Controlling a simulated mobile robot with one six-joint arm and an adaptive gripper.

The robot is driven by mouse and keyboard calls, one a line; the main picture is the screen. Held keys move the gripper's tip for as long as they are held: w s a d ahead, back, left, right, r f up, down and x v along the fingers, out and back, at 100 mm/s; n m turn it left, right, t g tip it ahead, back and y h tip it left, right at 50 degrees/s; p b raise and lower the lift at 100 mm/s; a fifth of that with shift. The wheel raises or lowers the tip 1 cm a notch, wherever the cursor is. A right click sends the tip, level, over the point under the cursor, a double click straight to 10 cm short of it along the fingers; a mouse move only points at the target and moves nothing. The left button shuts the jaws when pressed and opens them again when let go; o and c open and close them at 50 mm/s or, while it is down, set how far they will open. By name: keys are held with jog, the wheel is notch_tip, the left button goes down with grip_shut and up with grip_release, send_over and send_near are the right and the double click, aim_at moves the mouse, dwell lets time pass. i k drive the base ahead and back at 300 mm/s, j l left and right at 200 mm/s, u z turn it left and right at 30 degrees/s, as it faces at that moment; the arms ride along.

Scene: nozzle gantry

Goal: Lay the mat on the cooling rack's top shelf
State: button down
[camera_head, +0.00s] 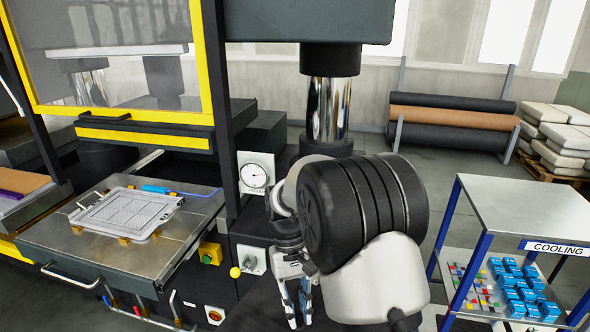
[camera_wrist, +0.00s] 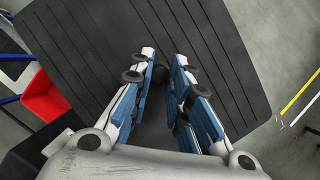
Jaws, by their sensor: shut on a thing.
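The mat (camera_wrist: 80,50) is a dark grey ribbed sheet that spreads out beneath my gripper (camera_wrist: 167,75) in the wrist view. My gripper's fingers are shut on it, at a small dark part between them; the exact contact is partly hidden. In the head view my gripper (camera_head: 297,312) points down at the bottom centre, left of the cooling rack. A dark edge of the mat (camera_head: 250,317) shows beside it there. The cooling rack (camera_head: 530,212) stands at the right, with blue posts and a COOLING sign. Its grey top shelf is bare where visible.
The rack's lower shelf holds blue blocks (camera_head: 520,288) and small coloured pieces. A press table (camera_head: 60,232) with a light grey tray (camera_head: 130,212) is at the left. A red bin (camera_wrist: 45,97) shows in the wrist view. Rolls (camera_head: 450,115) lie at the back.

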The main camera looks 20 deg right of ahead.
aim_at(535, 204)
jog(key=l, duration=0.85)
jog(key=k+l, duration=0.15)
jog(key=l, duration=1.55)
jog(key=k+u, duration=0.05)
